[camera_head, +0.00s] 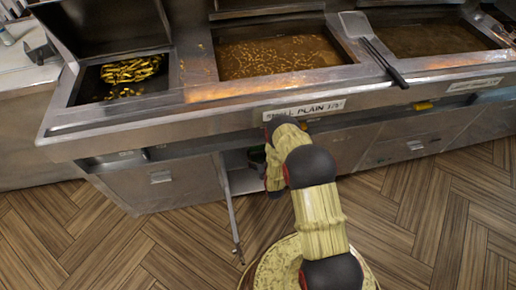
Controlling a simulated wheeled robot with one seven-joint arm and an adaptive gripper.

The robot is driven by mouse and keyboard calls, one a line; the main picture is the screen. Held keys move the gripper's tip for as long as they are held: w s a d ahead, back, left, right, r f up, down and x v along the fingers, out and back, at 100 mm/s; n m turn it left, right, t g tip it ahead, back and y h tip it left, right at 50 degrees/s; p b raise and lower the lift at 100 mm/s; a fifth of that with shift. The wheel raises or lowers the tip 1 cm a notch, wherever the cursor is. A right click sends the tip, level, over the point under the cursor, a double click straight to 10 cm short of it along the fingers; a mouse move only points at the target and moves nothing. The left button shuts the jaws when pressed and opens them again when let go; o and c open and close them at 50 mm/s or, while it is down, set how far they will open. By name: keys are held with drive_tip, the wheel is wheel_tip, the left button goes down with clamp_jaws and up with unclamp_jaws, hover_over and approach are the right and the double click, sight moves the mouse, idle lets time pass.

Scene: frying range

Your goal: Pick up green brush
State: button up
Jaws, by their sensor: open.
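I cannot make out a green brush for certain. A small dark, greenish object (257,158) shows inside the open cabinet (240,182) under the range, partly behind my arm; I cannot tell what it is. My arm rises from the bottom of the view and bends over in front of this cabinet. The far end of my arm is hidden behind its own links, and no fingers of my gripper can be made out.
The steel frying range (230,113) spans the view, with fried food in the left bay (122,75) and oil in the middle vat (275,57). Long-handled utensils (383,62) lie across its top. An open cabinet door (230,215) juts out. The wooden floor (420,215) at right is clear.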

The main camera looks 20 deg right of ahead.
sight(259, 148)
drive_tip(key=b+x, duration=0.2)
drive_tip(key=x, duration=0.3)
drive_tip(key=shift+w+a+f+b, duration=0.15)
drive_tip(key=shift+a+b, duration=0.15)
drive_tip(key=shift+b, duration=0.1)
drive_tip(key=shift+w+d, duration=0.1)
drive_tip(key=shift+w, duration=0.35)
drive_tip(key=shift+c, duration=1.1)
drive_tip(key=c, duration=1.5)
drive_tip(key=shift+o, duration=0.2)
